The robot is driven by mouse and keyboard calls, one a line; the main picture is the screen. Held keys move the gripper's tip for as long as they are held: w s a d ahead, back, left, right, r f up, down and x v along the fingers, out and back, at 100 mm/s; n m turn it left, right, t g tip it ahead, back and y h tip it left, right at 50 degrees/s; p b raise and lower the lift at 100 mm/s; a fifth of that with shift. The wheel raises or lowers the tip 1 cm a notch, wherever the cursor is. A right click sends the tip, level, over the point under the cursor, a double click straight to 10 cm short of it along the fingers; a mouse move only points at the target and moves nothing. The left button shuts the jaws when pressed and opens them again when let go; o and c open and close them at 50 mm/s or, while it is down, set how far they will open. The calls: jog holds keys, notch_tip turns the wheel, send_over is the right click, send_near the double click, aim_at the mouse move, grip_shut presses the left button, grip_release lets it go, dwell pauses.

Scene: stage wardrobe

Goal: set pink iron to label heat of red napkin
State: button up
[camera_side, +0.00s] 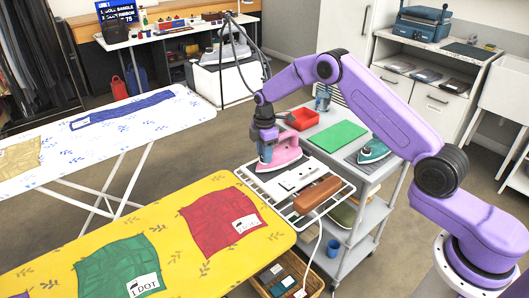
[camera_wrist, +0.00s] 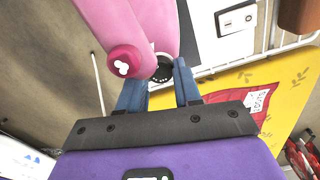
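The pink iron (camera_side: 281,154) stands on the white wire rack (camera_side: 262,188) at the end of the yellow board. In the wrist view its pink body (camera_wrist: 128,25) shows a raised red knob with a white mark and a dark dial (camera_wrist: 163,70) with small light marks. My gripper (camera_side: 267,148) is at the iron. In the wrist view its two blue fingers (camera_wrist: 162,88) are apart, with the dark dial just beyond and between them. Contact with the dial is unclear. The red napkin (camera_side: 212,222) lies flat on the board; its white label (camera_side: 246,223) is too small to read surely.
A green napkin (camera_side: 112,268) labelled "1 DOT" lies on the yellow board (camera_side: 168,232). A white device (camera_side: 299,177) and a brown block (camera_side: 317,195) sit beside the iron. A teal iron (camera_side: 373,152) and red tray (camera_side: 302,119) stand on the cart behind.

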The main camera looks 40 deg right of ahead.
jog(key=c, duration=0.5)
jog(key=shift+o, duration=0.2)
jog(key=shift+m, duration=2.4)
jog(key=o, duration=1.1)
jog(key=shift+r, duration=0.15)
notch_tip(320, 180, up, 17)
jog(key=shift+r, duration=0.1)
